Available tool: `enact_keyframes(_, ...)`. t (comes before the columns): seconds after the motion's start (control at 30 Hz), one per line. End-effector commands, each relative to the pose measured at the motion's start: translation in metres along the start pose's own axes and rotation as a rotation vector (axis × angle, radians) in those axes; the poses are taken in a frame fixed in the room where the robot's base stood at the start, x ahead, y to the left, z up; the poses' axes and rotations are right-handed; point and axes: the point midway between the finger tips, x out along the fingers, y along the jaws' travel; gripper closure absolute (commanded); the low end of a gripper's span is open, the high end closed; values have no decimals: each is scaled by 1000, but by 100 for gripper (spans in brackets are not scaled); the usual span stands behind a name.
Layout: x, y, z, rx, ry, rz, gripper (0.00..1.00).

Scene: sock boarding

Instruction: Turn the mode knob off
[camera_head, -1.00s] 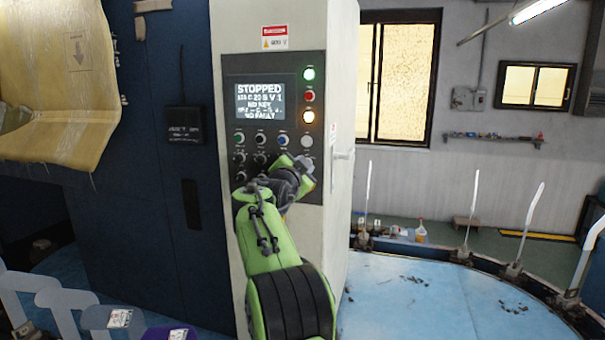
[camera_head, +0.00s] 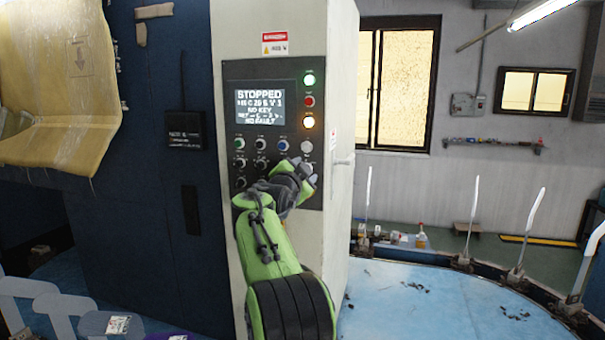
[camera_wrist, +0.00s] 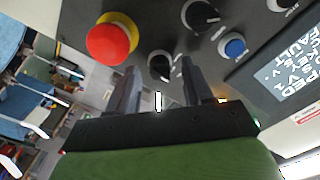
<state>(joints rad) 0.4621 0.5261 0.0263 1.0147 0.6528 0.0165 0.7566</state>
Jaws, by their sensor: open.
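The control panel (camera_head: 231,105) is on the pale cabinet, with a screen (camera_head: 265,103) reading STOPPED, NO KEY and NO FAULT. My gripper (camera_head: 304,170) is at the panel's lower right and hides part of it. In the wrist view my gripper (camera_wrist: 158,64) is open, and a black knob with a pale mark (camera_wrist: 159,67) shows between its fingertips. I cannot tell whether the fingers touch it. Another black knob (camera_wrist: 201,15) lies above and to the right. No label shows clearly which is the mode knob.
A red emergency stop on a yellow base (camera_wrist: 110,42) is close left of the fingers. A blue button (camera_wrist: 232,46) is on the right. Several small knobs and buttons (camera_head: 260,162) sit left of the gripper. A blue round table (camera_head: 420,300) with upright boards stands at right.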

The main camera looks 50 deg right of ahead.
Motion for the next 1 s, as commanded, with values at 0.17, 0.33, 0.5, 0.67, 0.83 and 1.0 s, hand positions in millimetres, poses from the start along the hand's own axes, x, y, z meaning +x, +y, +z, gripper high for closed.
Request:
enact_keyframes(0.17,-13,0,1,1,0,-2,49)
enact_keyframes(0.33,-58,2,3,1,-2,-5,49)
enact_keyframes(0.5,-107,1,3,2,-3,-6,49)
enact_keyframes(0.67,-142,1,3,0,-3,-3,49)
enact_keyframes(0.83,-157,0,1,0,-1,-1,49)
enact_keyframes(1.0,-158,0,0,0,0,1,49)
